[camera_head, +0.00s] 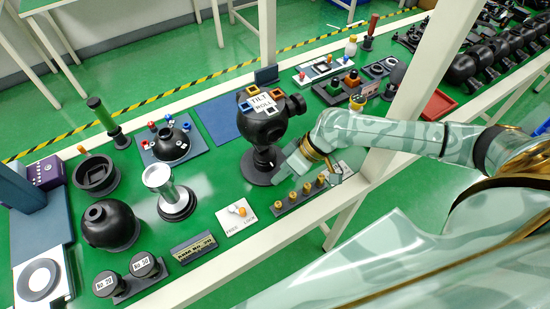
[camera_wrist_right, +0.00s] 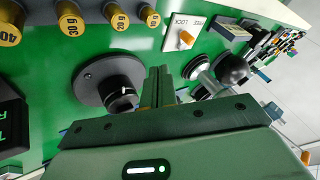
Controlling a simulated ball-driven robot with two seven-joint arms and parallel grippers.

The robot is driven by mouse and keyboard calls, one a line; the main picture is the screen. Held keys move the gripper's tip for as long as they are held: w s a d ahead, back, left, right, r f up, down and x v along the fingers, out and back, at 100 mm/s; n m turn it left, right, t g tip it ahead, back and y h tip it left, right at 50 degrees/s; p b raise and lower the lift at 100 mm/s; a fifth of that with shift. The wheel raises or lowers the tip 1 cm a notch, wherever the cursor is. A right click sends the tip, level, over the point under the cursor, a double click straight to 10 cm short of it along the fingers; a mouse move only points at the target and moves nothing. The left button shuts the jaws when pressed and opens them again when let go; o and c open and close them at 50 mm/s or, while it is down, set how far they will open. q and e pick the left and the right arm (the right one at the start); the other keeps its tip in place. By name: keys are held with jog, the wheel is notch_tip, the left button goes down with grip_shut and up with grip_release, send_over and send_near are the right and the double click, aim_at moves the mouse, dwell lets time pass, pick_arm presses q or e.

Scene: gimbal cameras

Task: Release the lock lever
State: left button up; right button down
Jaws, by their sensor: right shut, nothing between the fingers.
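The lock lever (camera_head: 241,211) has an orange tip and sits on a white plate (camera_head: 232,222) marked FREE on the left and LOCK on the right. In the head view its tip leans toward the LOCK side. The lever also shows in the right wrist view (camera_wrist_right: 185,39), beyond my fingers. My right gripper (camera_head: 284,173) is shut and empty, beside the stand of the black camera ball (camera_head: 262,125), right of the lever plate and apart from it. Its fingers show in the right wrist view (camera_wrist_right: 158,87). My left gripper is not in view.
A row of brass weights (camera_head: 306,189) lies right of the plate, close under my right arm. The round stand base (camera_head: 256,168) is beside my fingers. A chrome cylinder (camera_head: 173,194) stands to the left. White posts of the table frame rise near my right arm.

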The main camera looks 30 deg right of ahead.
aim_at(237, 210)
jog(key=b+x, duration=0.2)
jog(key=x, duration=0.5)
jog(key=shift+a+f, duration=0.2)
jog(key=shift+f, duration=0.15)
jog(key=shift+s+a+r, duration=0.1)
jog(key=shift+s+a, duration=0.05)
jog(key=shift+a, duration=0.45)
jog(key=shift+s+a+r, duration=0.1)
jog(key=shift+s+a, duration=0.1)
jog(key=shift+a, duration=0.35)
jog(key=shift+s+a, duration=0.3)
jog(key=shift+a, duration=0.4)
